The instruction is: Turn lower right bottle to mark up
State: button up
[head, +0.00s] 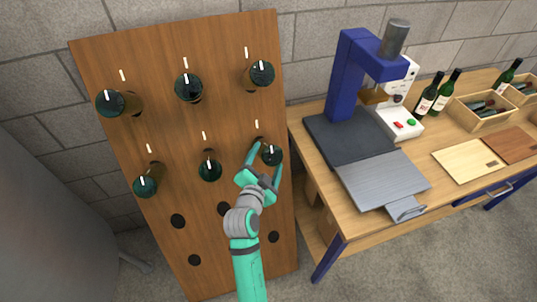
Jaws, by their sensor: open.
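The wooden rack board (165,135) leans against the wall with bottles stuck in it, their dark round ends facing me. The lower right bottle (271,154) sits in the right hole of the second row. A small pale mark shows on its end, but its exact angle is too small to tell. My gripper (266,160) is open, with one finger at the bottle's left and the other at its lower right. I cannot tell whether the fingers touch the glass. The bottle's neck is hidden in the board.
Other bottles are close by, the lower middle bottle (209,169) and upper right bottle (262,73) nearest. Empty holes (274,237) lie below. A workbench (330,215) with a blue press (347,75) stands just right of the board.

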jog(key=v, duration=0.7)
jog(key=shift+s, duration=0.15)
jog(key=s+f+n+y, duration=0.2)
jog(key=s+f+n, duration=0.25)
jog(key=s, duration=0.45)
jog(key=s+f+n+y, duration=0.25)
jog(key=s+f, duration=0.35)
jog(key=s, duration=0.3)
jog(key=s+d+r+n, duration=0.1)
jog(key=s+n, duration=0.1)
jog(key=s, duration=0.7)
jog(key=s+d+r+n, duration=0.1)
jog(key=s+r+n, duration=0.1)
jog(key=s, duration=0.8)
jog(key=shift+d+r+h, duration=0.25)
jog(key=shift+r+h, duration=0.1)
